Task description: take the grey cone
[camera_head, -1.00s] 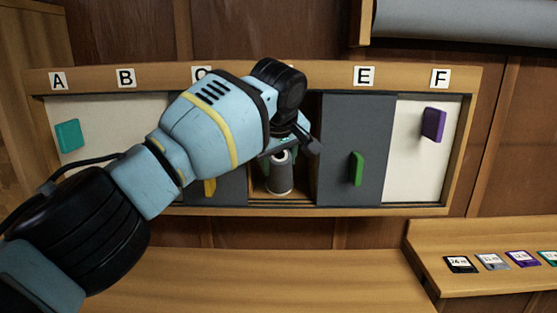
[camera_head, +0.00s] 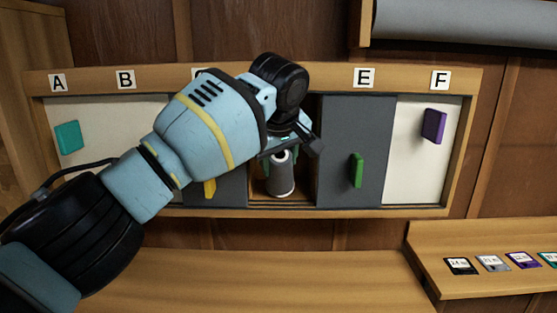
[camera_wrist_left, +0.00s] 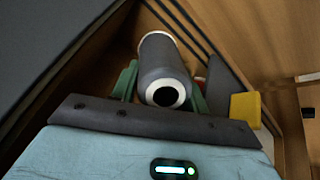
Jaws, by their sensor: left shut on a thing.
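The grey cone (camera_head: 281,178) stands in the open compartment between the C and E sections of the wall cabinet. My left gripper (camera_head: 284,150) reaches in from the upper left and is shut on the cone's upper part. In the left wrist view the green fingers of my gripper (camera_wrist_left: 160,88) lie on both sides of the grey cone (camera_wrist_left: 163,67), whose pale end with a dark hole faces the camera. My wrist hides the label above this compartment. My right gripper is not in view.
A yellow handle (camera_head: 209,188) is below my wrist. A shelf (camera_head: 428,236) with several labelled cards is at the lower right. A wooden surface (camera_head: 260,285) lies below.

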